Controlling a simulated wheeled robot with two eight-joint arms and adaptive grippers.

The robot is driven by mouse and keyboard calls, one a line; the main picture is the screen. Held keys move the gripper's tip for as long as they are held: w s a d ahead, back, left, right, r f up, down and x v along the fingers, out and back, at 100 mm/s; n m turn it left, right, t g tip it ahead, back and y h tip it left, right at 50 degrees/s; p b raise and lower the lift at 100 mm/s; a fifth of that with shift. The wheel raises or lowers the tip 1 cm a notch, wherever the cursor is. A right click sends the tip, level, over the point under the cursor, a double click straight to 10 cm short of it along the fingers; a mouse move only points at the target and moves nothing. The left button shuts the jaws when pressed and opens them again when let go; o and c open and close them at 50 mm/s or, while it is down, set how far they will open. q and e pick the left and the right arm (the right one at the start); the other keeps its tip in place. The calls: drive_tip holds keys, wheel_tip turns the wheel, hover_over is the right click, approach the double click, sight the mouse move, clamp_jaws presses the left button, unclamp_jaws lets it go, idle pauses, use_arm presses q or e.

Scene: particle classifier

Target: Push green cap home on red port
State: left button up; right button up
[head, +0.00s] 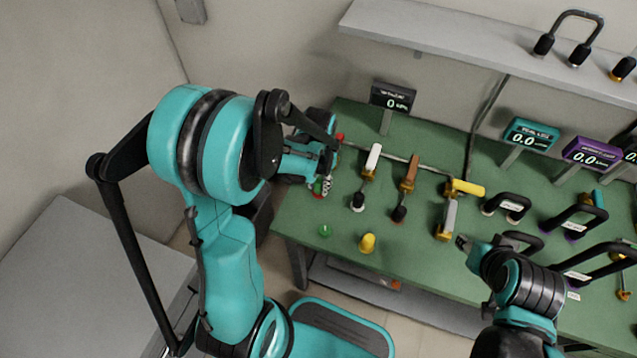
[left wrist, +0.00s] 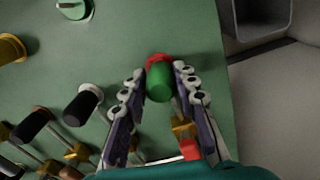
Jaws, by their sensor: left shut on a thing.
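In the left wrist view a green cap (left wrist: 159,84) sits between the two fingers of my left gripper (left wrist: 158,88), which is shut on it. The red port (left wrist: 157,59) shows as a red rim at the cap's far end. The cap appears lined up with the port and against it, but I cannot tell how deep it sits. In the head view my left gripper (head: 322,186) is low over the bench's left edge, and the cap is mostly hidden there. My right gripper (head: 464,242) is near a grey-handled valve (head: 449,217); its jaws are unclear.
A separate green knob (head: 325,230) and a yellow knob (head: 368,243) stand near the green bench's front edge. White-handled (head: 373,159) and brown-handled (head: 409,173) valves stand right of my left gripper. A red block (left wrist: 190,150) is close to the left fingers.

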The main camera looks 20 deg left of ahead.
use_arm(q)
drive_tip(key=shift+f, duration=0.3)
drive_tip(key=o, duration=1.1)
drive_tip(key=shift+r, duration=0.1)
wheel_tip(320, 180, up, 12)
drive_tip(key=shift+s, duration=0.1)
